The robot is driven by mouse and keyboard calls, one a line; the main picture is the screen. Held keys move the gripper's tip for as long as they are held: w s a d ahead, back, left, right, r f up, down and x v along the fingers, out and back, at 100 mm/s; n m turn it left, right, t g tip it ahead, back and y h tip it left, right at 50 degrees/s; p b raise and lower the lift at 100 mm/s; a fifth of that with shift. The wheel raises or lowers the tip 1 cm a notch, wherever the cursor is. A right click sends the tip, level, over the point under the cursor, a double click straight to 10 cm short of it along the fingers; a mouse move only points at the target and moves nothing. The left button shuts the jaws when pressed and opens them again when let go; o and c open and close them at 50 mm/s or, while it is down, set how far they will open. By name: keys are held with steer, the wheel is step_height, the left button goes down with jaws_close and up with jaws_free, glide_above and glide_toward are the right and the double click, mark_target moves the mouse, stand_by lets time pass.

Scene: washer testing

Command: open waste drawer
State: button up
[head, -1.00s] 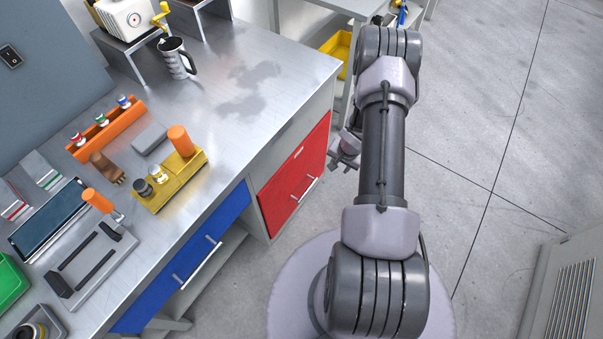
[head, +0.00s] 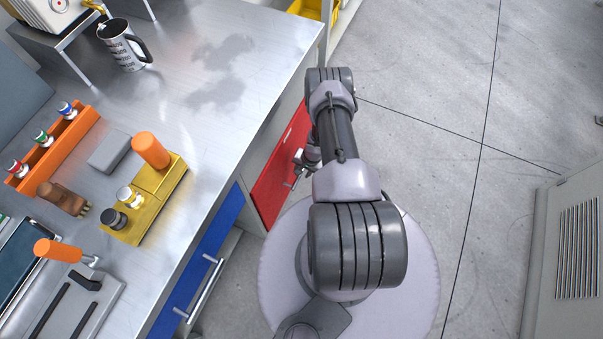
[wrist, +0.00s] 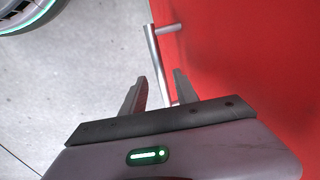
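The red drawer front (head: 277,180) is on the side of the workbench cabinet, mostly behind my arm in the head view, and looks flush with the cabinet. It fills the right of the wrist view (wrist: 255,65). Its silver bar handle (wrist: 155,55) runs lengthwise there, on a post joined to the red front. My gripper (wrist: 161,75) is open and empty. The bar passes between its two fingers in the picture, with a gap on each side; I cannot tell the depth. In the head view my gripper (head: 302,164) is small, close to the red front.
A blue drawer (head: 205,262) with a silver handle (head: 201,289) is nearer. The metal workbench (head: 225,110) carries a mug (head: 121,48), a yellow block (head: 160,190) and an orange rack (head: 55,150). Grey floor is clear right of my arm. A vented grey cabinet (head: 575,250) stands at right.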

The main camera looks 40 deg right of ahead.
steer(key=shift+x, duration=0.85)
steer(key=shift+r, duration=0.1)
jaws_close()
stand_by(0.7)
